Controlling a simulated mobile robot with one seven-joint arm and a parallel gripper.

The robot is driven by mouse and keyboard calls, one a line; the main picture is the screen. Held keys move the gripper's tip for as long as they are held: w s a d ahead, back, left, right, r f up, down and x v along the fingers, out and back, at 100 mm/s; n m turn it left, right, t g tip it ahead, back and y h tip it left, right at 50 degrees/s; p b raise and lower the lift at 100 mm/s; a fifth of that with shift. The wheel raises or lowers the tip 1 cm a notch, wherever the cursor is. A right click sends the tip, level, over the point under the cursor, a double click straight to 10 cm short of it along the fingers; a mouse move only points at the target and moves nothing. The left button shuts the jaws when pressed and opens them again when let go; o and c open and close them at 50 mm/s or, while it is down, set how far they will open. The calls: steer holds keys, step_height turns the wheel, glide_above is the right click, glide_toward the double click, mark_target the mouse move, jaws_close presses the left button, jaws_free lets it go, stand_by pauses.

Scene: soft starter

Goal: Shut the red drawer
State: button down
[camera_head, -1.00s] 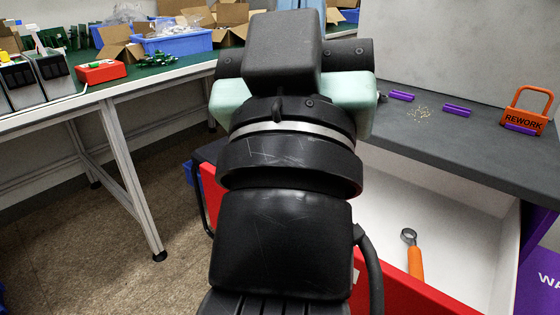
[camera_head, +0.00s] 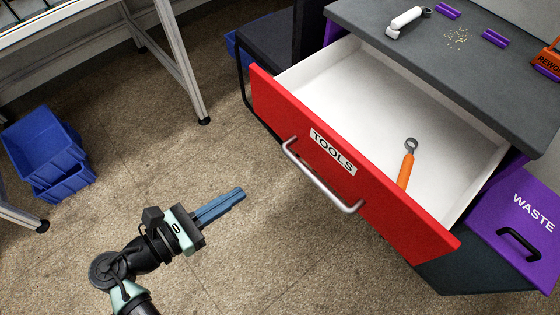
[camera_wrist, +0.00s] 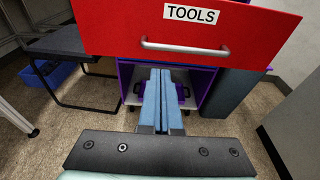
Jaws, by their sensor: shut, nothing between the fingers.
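The red drawer (camera_head: 345,158) stands pulled well out of the grey-topped cabinet. Its front bears a TOOLS label and a silver bar handle (camera_head: 318,178). Inside its white tray lies a wrench with an orange handle (camera_head: 407,168). My gripper (camera_head: 240,194) is shut and empty, with its blue fingers together. It is in front of the drawer, to the left of the handle in the head view and apart from it. In the wrist view the drawer front (camera_wrist: 115,35) fills the top, and my fingertips (camera_wrist: 160,72) point toward the cabinet below the handle (camera_wrist: 185,47).
A purple WASTE bin (camera_head: 520,220) stands at the right of the drawer. A dark side table (camera_head: 285,40) is left of the cabinet. Blue bins (camera_head: 45,150) sit on the floor at left. A white tool (camera_head: 405,22) lies on the grey top. Floor before the drawer is clear.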

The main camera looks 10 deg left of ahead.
mark_target(292, 160)
steer(key=b+x, duration=0.2)
steer(key=x, duration=1)
steer(key=shift+w+d, duration=0.15)
steer(key=shift+w+d, duration=0.35)
steer(key=shift+w, duration=0.05)
steer(key=r+b+x, duration=0.1)
steer(key=x, duration=0.7)
steer(key=r+x, duration=0.2)
steer(key=x, duration=0.6)
steer(key=r+b+x, duration=0.1)
steer(key=x, duration=0.8)
steer(key=shift+w+d+r+b, duration=0.3)
steer(key=shift+w+d+r, duration=0.05)
steer(key=shift+s+a, duration=0.1)
